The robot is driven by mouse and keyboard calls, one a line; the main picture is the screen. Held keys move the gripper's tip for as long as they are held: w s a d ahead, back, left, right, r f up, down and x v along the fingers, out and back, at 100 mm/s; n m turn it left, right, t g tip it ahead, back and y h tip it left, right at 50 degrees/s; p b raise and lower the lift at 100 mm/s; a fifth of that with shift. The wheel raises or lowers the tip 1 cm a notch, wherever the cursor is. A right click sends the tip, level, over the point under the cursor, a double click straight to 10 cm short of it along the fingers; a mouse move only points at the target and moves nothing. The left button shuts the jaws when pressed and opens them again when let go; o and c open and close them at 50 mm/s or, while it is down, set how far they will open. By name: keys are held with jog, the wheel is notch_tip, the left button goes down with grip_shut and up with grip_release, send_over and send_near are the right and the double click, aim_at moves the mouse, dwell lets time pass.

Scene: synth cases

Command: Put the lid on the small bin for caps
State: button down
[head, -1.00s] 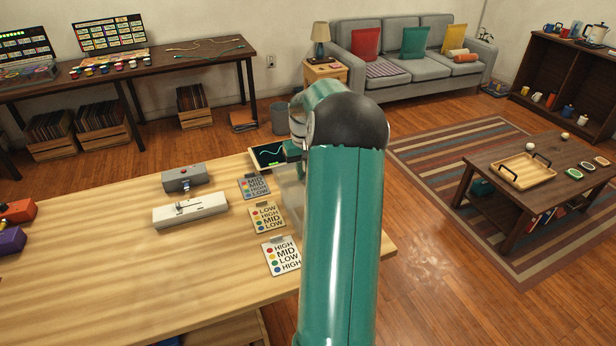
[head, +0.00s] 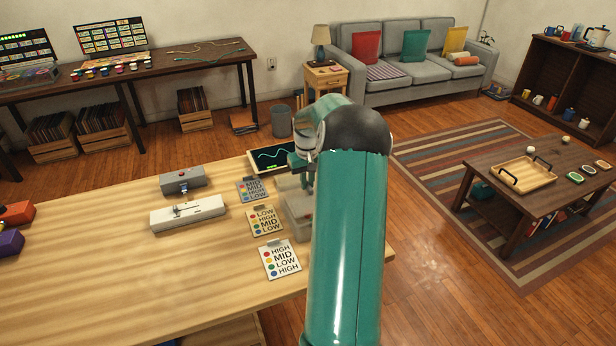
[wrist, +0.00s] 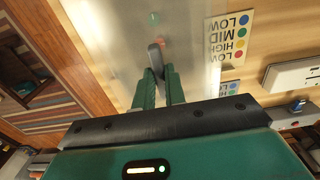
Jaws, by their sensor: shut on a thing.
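In the wrist view the two green fingers of my gripper (wrist: 157,78) are shut on an upright dark grey handle (wrist: 155,57). In the head view a pale grey box-like thing (head: 297,217) stands at the table's right end, partly hidden by my green arm. I cannot tell whether lid and bin touch.
On the wooden table (head: 120,260) are cards with coloured dots (head: 281,260), a white slider device (head: 188,212), a grey box (head: 183,181) and a dark screen (head: 272,157). The table's left front is clear. The table's right edge is close to my arm.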

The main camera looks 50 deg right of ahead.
aim_at(308, 183)
jog(key=shift+f, duration=0.7)
jog(key=shift+f, duration=0.95)
dwell(1.2)
jog(key=c, duration=1.4)
grip_release()
jog(key=shift+o, duration=0.2)
jog(key=shift+r, duration=0.1)
notch_tip(308, 183, up, 14)
jog(key=shift+f, duration=0.2)
